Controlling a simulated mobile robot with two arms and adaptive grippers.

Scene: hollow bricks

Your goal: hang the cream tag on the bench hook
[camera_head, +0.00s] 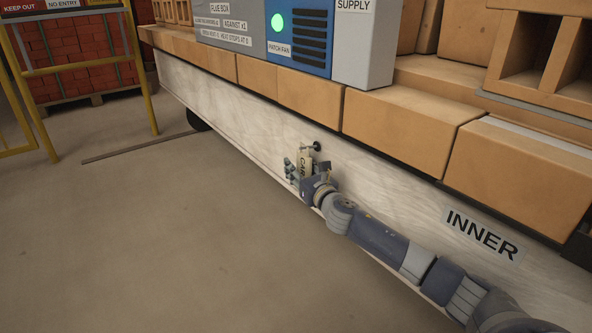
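The cream tag (304,163) is upright against the pale side of the bench, with dark letters partly showing. A small dark hook (317,146) sticks out of the bench side just above and to the right of the tag. A thin dark piece runs from the hook to the tag's top; I cannot tell whether the tag hangs on it. My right gripper (306,170) is at the tag, with finger parts on both sides of its lower half. Whether the fingers press on it is too small to tell. My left gripper is not in view.
Hollow bricks (535,180) line the bench top above the hook. A grey and blue box (300,35) stands on them. An INNER label (482,234) is on the bench side at right. A yellow barrier (88,65) and stacked red bricks (75,50) are at far left. The floor in front is clear.

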